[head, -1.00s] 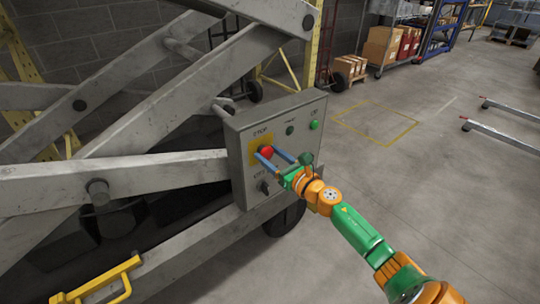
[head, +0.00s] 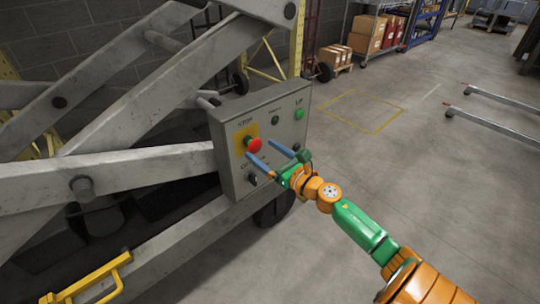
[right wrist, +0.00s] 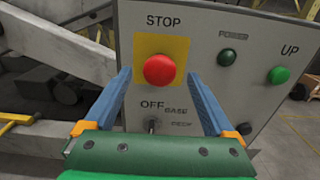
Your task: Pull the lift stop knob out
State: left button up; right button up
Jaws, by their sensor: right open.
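The red stop knob (head: 253,145) sits on a yellow square on the grey control box (head: 228,128), under the word STOP. In the right wrist view the red knob (right wrist: 160,69) shows just ahead of the fingertips and between their lines. My right gripper (head: 272,154) is open, with its blue fingers pointing at the box. Nothing is between the fingers. In the right wrist view the gripper (right wrist: 160,88) is apart from the knob. My left gripper is not in view.
A black selector switch (right wrist: 151,125) sits below the knob. A dark button (right wrist: 227,57) and a green UP button (right wrist: 278,75) are to the right. Grey lift arms (head: 110,172) cross on the left.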

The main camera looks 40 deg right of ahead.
jog(key=s, duration=0.4)
jog(key=shift+s+d, duration=0.15)
jog(key=shift+s, duration=0.2)
jog(key=shift+f, duration=0.1)
